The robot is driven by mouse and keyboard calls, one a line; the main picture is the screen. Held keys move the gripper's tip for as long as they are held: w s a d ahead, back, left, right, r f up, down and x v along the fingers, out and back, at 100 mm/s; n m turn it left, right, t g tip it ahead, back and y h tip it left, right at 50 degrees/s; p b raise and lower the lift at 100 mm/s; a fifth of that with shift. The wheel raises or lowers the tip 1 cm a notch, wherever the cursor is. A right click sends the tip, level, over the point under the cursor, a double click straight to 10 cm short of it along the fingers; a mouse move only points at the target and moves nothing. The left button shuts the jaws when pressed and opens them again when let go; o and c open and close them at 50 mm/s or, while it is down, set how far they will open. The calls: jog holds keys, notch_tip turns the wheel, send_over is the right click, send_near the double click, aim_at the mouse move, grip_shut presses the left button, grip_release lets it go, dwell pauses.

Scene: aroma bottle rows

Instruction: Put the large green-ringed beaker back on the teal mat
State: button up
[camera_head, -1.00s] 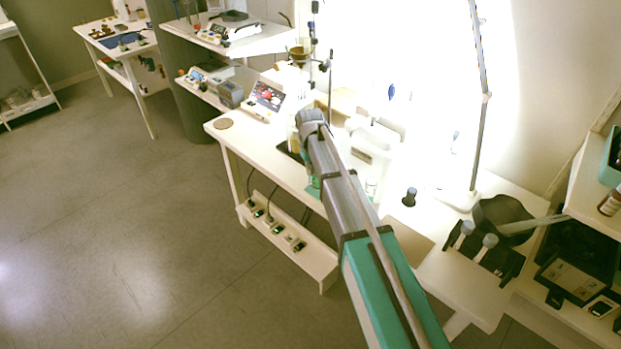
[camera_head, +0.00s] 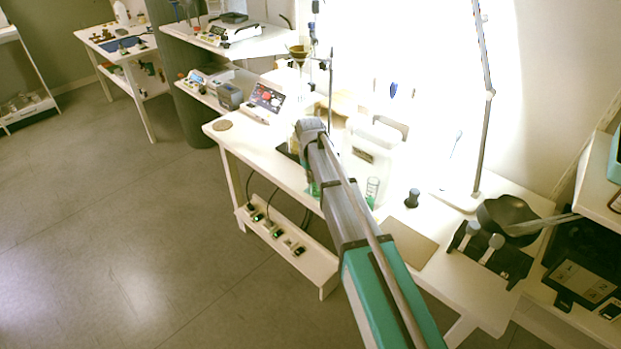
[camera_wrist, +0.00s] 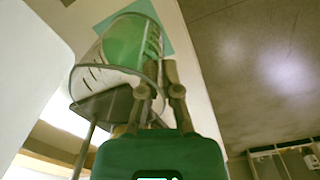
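The large beaker (camera_wrist: 97,78) fills the upper left of the wrist view. It is clear, tilted in the picture, with dark graduation marks and green at its far end. The teal mat (camera_wrist: 103,25) shows behind that green end; I cannot tell whether they touch. My gripper (camera_wrist: 161,70) has its two fingers close together at the beaker's right wall, one on each side, and seems to pinch it. In the head view my gripper (camera_head: 311,170) is over the bench, and my arm hides most of the beaker and mat.
A small green-marked glass (camera_head: 372,191) and a dark stopper-like object (camera_head: 412,198) stand right of my arm. A white box (camera_head: 376,150) is behind it. A brown pad (camera_head: 410,244) lies on the bench near a black rack (camera_head: 487,254) and lamp (camera_head: 486,140).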

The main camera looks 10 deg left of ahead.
jog(key=o, duration=0.4)
jog(key=shift+o, duration=0.2)
jog(key=shift+r, duration=0.1)
notch_tip(320, 180, up, 12)
jog(key=p, duration=1.2)
dwell(0.7)
